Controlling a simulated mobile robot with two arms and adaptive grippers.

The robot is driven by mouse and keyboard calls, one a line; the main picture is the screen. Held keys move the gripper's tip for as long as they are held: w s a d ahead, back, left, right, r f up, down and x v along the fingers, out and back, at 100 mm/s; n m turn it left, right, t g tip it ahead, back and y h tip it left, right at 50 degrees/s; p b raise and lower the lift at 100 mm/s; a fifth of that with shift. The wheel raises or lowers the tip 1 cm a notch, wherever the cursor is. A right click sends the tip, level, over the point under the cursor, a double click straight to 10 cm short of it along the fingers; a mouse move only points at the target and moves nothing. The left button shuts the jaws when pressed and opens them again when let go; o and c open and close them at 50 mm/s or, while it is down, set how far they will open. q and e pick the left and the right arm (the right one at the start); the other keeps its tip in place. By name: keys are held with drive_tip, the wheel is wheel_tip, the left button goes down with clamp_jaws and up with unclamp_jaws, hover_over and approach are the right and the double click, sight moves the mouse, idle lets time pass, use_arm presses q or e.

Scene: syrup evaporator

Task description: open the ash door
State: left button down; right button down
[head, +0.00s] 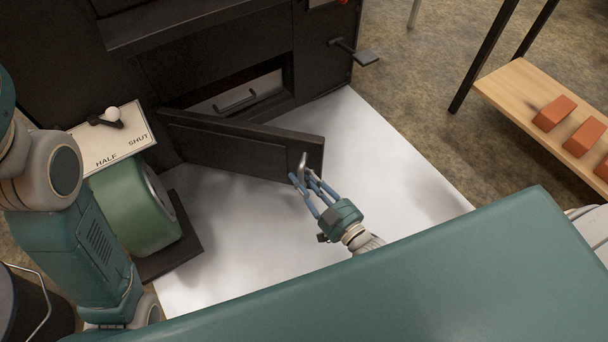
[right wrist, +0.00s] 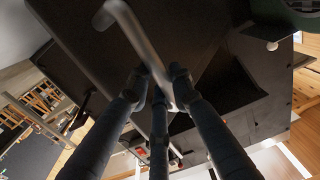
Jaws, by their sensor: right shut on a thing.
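The ash door (head: 235,146) is a dark flat panel low on the black evaporator body. It stands swung out at an angle from its opening, hinged on the left side in the head view. Its grey bar handle (head: 302,165) is at the free right end. My right gripper (head: 308,187) has its blue fingers shut on this handle. In the right wrist view the handle (right wrist: 137,40) runs between the fingers of the gripper (right wrist: 157,95), with the dark door panel (right wrist: 195,25) behind it. My left arm shows at the left, but its gripper is out of view.
A grey drawer (head: 238,94) with a handle sits inside the opening. A green blower-like drum (head: 132,205) and a HALF/SHUT lever plate (head: 112,137) stand left of the door. A pale floor sheet (head: 385,165) is clear. A wooden bench (head: 515,85) with orange bricks is at right.

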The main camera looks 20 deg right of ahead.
drive_tip(key=shift+s+a, duration=0.1)
drive_tip(key=shift+s, duration=0.05)
drive_tip(key=c, duration=1.6)
unclamp_jaws()
drive_tip(key=shift+v, duration=3.75)
